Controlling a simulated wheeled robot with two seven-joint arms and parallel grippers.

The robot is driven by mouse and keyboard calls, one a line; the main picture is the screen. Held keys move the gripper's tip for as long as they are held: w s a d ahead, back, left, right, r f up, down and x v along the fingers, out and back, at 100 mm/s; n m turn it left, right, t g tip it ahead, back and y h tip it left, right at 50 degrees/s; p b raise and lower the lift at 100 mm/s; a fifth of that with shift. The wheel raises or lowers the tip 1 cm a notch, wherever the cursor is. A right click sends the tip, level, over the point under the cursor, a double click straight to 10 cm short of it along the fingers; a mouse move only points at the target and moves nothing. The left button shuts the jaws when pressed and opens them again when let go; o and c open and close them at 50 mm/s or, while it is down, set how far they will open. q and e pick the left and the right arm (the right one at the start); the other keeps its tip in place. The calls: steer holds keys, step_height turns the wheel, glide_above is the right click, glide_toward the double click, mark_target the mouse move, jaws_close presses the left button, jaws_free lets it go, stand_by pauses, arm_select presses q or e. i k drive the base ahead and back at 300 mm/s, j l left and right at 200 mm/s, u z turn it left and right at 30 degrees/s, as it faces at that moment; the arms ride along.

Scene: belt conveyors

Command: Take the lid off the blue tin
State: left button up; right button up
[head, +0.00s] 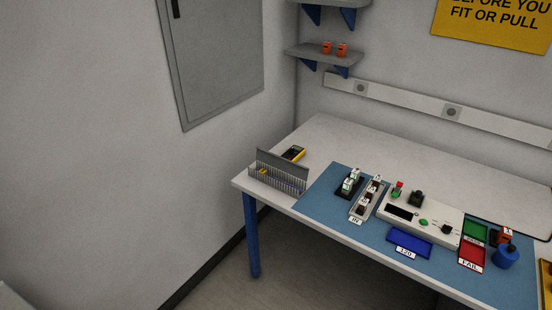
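A small round blue tin (505,259) stands on the blue mat at the right end of the workbench, near its front edge. A blue knob-like piece shows on its top, so the lid appears to be on, though it is too small to be sure. The tin is just right of the red tray marked FAIL. Neither of my grippers is in view.
The blue mat (319,193) on the workbench (336,131) also holds a red tray (470,252), green tray (475,231), blue tray (400,240), pale control box (443,224) and grey rack (360,211). An orange item (504,235) stands close behind the tin. The bench's back is clear.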

mark_target(509, 253)
steer(key=z, duration=1.75)
